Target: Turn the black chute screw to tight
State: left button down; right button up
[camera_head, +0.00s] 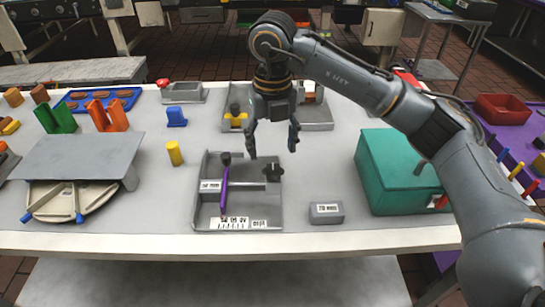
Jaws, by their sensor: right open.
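A grey chute tray (208,215) sits on the table at the centre front. A black screw knob (273,172) stands at its right side, on the end of a grey cross bar. A purple stick (224,192) with a black top (226,158) leans in the same tray, left of the knob. My right gripper (272,147) points down with its fingers spread, empty, just above and behind the black knob. It appears apart from the knob. How tight the screw is cannot be told. My left gripper is not in view.
A small grey labelled block (326,212) and a teal box (390,165) stand to the right. A yellow cylinder (174,153) and a grey plate stand (80,158) are to the left. Another grey tray (318,118) lies behind my gripper. The table front is clear.

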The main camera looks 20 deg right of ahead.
aim_at(272, 168)
notch_tip(272, 168, up, 7)
dwell(0.3)
jog(key=shift+r, duration=0.15)
